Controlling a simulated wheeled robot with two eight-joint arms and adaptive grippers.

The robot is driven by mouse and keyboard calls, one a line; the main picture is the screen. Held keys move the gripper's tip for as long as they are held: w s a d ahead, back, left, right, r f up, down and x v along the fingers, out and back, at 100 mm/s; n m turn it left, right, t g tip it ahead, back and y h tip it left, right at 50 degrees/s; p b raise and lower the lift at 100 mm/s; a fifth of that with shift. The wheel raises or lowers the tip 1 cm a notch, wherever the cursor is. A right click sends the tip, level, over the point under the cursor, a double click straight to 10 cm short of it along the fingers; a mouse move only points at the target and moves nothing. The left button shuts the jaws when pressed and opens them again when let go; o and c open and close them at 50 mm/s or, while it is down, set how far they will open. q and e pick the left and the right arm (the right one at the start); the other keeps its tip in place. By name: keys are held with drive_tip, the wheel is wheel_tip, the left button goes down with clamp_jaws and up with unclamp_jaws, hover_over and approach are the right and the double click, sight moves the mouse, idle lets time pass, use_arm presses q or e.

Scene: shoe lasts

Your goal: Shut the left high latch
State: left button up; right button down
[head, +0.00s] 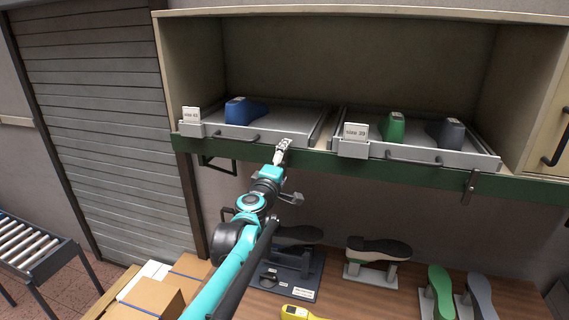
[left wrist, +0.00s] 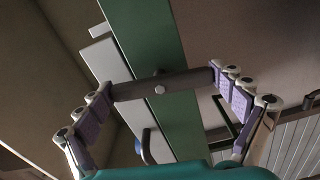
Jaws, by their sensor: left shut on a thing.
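The left high latch (left wrist: 186,82) is a dark bar with a round pivot screw, lying across the green rail (left wrist: 148,45) in the left wrist view. My left gripper (left wrist: 165,88) has one finger at each end of the bar and is shut on it. In the head view my left gripper (head: 283,148) is at the green rail (head: 330,163), near the right end of the left tray (head: 300,118), and hides most of the latch. My right gripper is not in view.
A similar latch (head: 470,186) hangs across the rail at the right. The left tray holds a blue last (head: 245,112); the right tray (head: 455,160) holds a green last (head: 392,127) and a dark one (head: 446,133). Several shoe forms stand on the wooden bench (head: 345,300) below.

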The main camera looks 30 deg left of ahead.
use_arm(q)
drive_tip(key=shift+n, duration=0.9)
drive_tip(key=o, duration=0.8)
drive_tip(key=shift+s, duration=0.1)
drive_tip(key=v, duration=1.2)
